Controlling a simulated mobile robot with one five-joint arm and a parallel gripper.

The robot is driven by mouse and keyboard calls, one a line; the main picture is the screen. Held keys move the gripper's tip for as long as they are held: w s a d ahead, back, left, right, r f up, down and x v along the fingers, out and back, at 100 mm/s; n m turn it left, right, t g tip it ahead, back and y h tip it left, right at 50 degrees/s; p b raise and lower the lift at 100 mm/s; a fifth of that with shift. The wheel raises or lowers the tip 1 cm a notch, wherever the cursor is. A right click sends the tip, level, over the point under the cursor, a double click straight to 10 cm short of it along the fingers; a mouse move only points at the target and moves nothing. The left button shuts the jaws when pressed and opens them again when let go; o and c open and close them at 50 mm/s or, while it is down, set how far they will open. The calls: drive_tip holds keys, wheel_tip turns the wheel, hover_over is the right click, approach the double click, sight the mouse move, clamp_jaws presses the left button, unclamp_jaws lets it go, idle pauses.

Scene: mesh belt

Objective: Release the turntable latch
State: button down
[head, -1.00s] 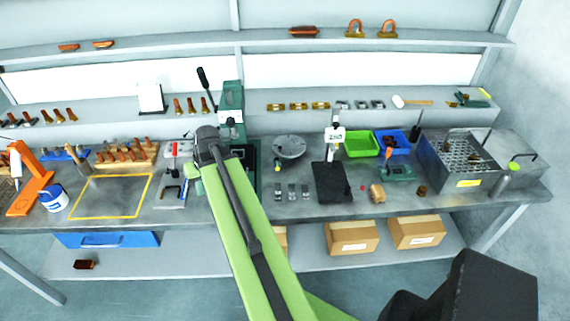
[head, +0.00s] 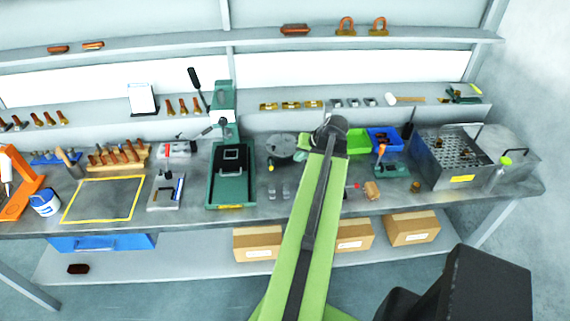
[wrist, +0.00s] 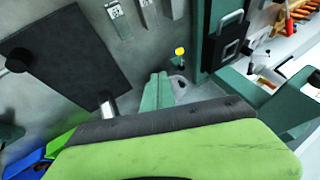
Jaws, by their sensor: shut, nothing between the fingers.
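The turntable, a round grey disc (head: 281,146), stands on the bench between the green press and my arm. Its right side is partly covered by my arm. The latch's small yellow knob (head: 271,167) shows at its front left edge. In the wrist view the yellow knob (wrist: 180,51) stands just beyond my gripper (wrist: 160,76), slightly to the right of the fingertips and apart from them in the picture. The green fingers are shut and empty. My own green arm link hides most of the turntable in that view.
A green press (head: 232,170) stands left of the turntable. A black plate (wrist: 65,60) lies at the left in the wrist view. Green and blue bins (head: 384,140) stand to the right.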

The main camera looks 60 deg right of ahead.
drive_tip(key=b+x, duration=0.3)
drive_tip(key=x, duration=0.1)
drive_tip(key=b+x, duration=0.4)
drive_tip(key=x, duration=0.1)
drive_tip(key=shift+s+f, duration=0.1)
drive_tip(key=shift+f, duration=0.3)
drive_tip(key=w, duration=0.1)
drive_tip(key=w+a+b, duration=0.1)
drive_tip(key=w, duration=0.1)
drive_tip(key=shift+w+a+f, duration=0.1)
drive_tip(key=shift+f, duration=0.1)
drive_tip(key=shift+w+a, duration=0.15)
drive_tip(key=shift+w, duration=0.25)
